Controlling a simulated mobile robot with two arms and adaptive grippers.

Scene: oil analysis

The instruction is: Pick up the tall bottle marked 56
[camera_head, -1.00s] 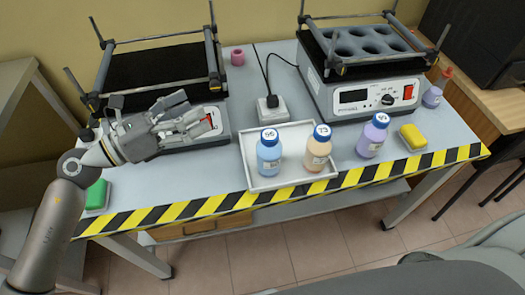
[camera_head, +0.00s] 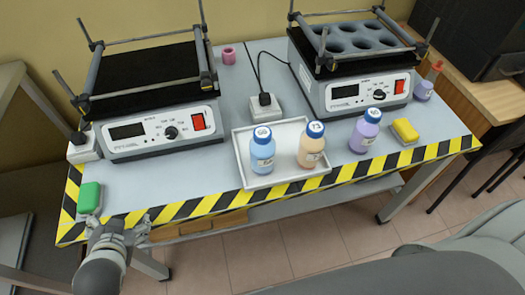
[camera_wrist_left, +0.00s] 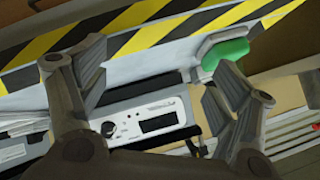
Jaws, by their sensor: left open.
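A blue bottle (camera_head: 262,152) stands upright in the white tray (camera_head: 241,170); the number on its cap looks like 56 but is too small to be sure. An orange bottle (camera_head: 311,148), its cap seeming to read 73, stands beside it in the tray. A purple bottle (camera_head: 364,133) stands right of the tray, its cap number unclear. My left gripper (camera_head: 119,226) is low at the table's front left edge, well left of the bottles. In the left wrist view its fingers (camera_wrist_left: 165,90) are spread with nothing between them. My right gripper is not in view.
A shaker (camera_head: 150,105) stands at the back left and another (camera_head: 352,75) at the back right. A green sponge-like block (camera_head: 89,197) lies near the left corner and a yellow one (camera_head: 405,130) at the right. A white adapter (camera_head: 265,107) with a cable sits behind the tray.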

